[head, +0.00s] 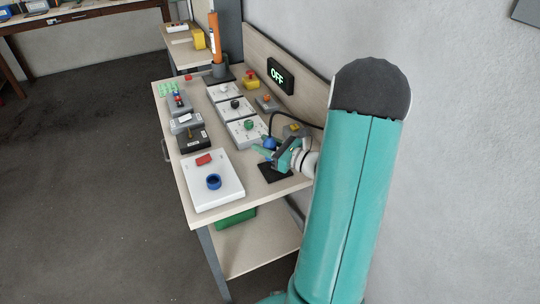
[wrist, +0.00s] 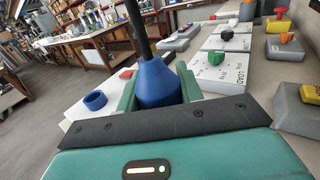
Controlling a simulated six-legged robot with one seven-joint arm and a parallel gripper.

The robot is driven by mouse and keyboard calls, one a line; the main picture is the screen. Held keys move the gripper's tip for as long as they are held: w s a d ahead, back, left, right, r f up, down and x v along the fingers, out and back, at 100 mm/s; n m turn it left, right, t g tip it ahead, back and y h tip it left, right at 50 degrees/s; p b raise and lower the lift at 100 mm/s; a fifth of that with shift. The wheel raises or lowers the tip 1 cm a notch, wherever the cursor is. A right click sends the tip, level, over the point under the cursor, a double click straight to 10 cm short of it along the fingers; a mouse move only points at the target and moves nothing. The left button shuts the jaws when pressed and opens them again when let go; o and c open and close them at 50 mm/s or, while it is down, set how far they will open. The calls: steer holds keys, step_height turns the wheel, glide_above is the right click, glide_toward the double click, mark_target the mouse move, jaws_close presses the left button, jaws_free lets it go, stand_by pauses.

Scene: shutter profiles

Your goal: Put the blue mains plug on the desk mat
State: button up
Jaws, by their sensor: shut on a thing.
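The blue mains plug (wrist: 158,82) is between the two green fingers of my gripper (wrist: 157,88), with its black cable rising from it. In the head view the plug (head: 270,143) shows as a small blue patch at my gripper (head: 266,150), near the front right of the bench. My gripper is shut on the plug. A dark flat square, which looks like the desk mat (head: 267,175), lies on the bench just below my gripper. My gripper hides part of it. I cannot tell the exact height of the plug above it.
A white board (head: 231,190) with a blue ring (head: 214,181) and a red block (head: 204,159) lies left of the mat. Grey boxes and white panels with knobs stand behind. A black cable (head: 285,112) arcs towards the wall. A lit OFF sign (head: 281,76) is at the back panel.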

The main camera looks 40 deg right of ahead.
steer(key=shift+s+d+f, duration=0.35)
steer(key=shift+s+f, duration=0.05)
steer(key=shift+d+f, duration=0.15)
steer(key=shift+f, duration=0.05)
steer(key=shift+s+d+f, duration=0.1)
steer(key=shift+d+f, duration=0.05)
steer(key=shift+f, duration=1.6)
steer(key=shift+f, duration=0.2)
steer(key=o, duration=1)
steer(key=shift+r, duration=0.1)
